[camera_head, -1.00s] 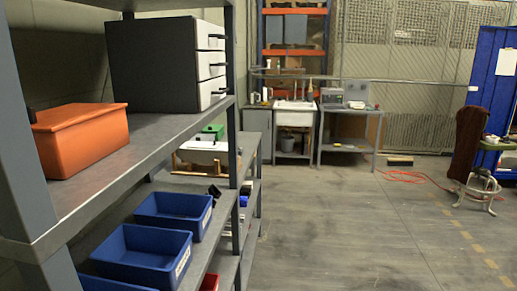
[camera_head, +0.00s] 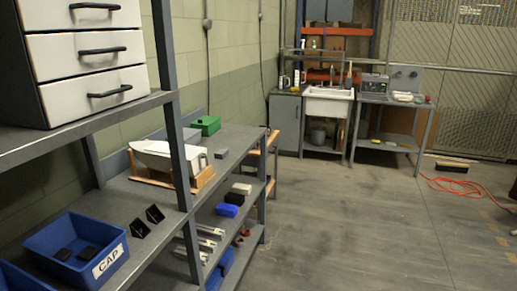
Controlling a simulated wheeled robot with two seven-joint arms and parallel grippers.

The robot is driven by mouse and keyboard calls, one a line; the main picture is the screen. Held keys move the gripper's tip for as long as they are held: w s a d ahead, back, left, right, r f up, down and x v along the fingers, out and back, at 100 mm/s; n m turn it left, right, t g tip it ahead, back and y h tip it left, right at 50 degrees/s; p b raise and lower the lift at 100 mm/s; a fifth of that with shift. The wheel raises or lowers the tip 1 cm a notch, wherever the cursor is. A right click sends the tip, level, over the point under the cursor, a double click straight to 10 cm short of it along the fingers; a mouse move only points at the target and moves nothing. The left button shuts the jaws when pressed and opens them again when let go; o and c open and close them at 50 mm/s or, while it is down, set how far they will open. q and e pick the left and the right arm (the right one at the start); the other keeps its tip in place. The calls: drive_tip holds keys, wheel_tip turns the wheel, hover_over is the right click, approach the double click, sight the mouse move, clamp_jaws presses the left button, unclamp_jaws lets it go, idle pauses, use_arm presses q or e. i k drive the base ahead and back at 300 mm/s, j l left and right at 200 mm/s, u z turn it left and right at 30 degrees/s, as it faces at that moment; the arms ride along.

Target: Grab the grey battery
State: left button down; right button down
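Neither of my grippers shows in the head view. A small grey block (camera_head: 221,153), which may be the grey battery, lies on the top of the grey workbench (camera_head: 238,140) beside a white curved piece in a wooden cradle (camera_head: 172,160). On the shelf below are a white block (camera_head: 241,188), a black block (camera_head: 233,198) and a blue block (camera_head: 226,210). They are too small to identify for sure.
A blue bin labelled CAP (camera_head: 95,262) and two black brackets (camera_head: 147,220) are on the near left shelf. A white drawer unit (camera_head: 85,55) stands above. A green box (camera_head: 206,125) is on the bench.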

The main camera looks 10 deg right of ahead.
sight(221, 153)
drive_tip(key=i+l, duration=0.15)
drive_tip(key=l, duration=0.2)
drive_tip(key=i+l+u, duration=0.1)
drive_tip(key=u, duration=0.25)
drive_tip(key=i+l+u, duration=0.1)
drive_tip(key=l+u, duration=0.3)
drive_tip(key=i+l+u, duration=0.15)
drive_tip(key=l, duration=0.3)
drive_tip(key=i+l+u, duration=0.15)
drive_tip(key=l, duration=0.3)
drive_tip(key=l+u, duration=0.2)
drive_tip(key=l, duration=0.2)
drive_tip(key=i+l, duration=0.1)
drive_tip(key=l, duration=1.05)
drive_tip(key=i+l+u, duration=0.1)
drive_tip(key=l, duration=1)
drive_tip(key=i+l, duration=0.15)
drive_tip(key=l, duration=1)
